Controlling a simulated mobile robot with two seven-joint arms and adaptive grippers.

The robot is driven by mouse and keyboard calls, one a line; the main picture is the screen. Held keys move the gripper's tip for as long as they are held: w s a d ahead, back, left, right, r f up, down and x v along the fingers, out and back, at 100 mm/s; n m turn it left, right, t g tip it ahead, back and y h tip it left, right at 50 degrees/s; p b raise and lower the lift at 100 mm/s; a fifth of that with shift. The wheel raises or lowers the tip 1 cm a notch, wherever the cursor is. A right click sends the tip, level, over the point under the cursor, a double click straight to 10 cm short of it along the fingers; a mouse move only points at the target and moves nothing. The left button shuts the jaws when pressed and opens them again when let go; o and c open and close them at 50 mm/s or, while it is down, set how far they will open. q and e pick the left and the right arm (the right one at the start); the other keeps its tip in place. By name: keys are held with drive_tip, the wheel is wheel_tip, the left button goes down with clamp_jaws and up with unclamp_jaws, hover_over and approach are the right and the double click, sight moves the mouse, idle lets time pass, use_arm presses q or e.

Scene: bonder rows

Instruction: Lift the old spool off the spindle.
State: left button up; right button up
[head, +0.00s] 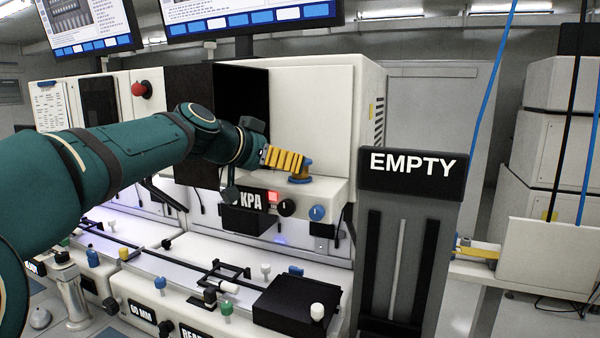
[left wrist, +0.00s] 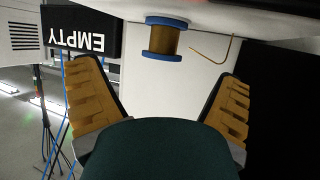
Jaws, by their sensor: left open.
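The old spool (head: 301,179), with blue flanges and gold wire, stands upright on the ledge of the white machine in the head view, partly hidden by my left gripper (head: 286,160). In the left wrist view the spool (left wrist: 163,40) is upside down, beyond the fingertips and roughly between their lines. My left gripper (left wrist: 156,72) is open, with its ridged yellow fingers apart and nothing between them. A loose curved wire end shows beside the spool. The spindle is hidden. My right gripper is not in view.
A black EMPTY sign (head: 412,175) stands right of the spool on a dark slotted unit. Knobs and a red lit button (head: 273,197) sit on the ledge front below. A dark panel (head: 240,100) is behind my left wrist. A rail runs lower down.

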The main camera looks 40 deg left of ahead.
use_arm(q)
drive_tip(key=shift+x, duration=1.25)
drive_tip(key=x, duration=0.4)
drive_tip(key=shift+a+f+p, duration=0.2)
drive_tip(key=shift+f+p, duration=0.15)
drive_tip(key=shift+w+f, duration=0.2)
drive_tip(key=shift+w, duration=0.3)
drive_tip(key=c, duration=1.3)
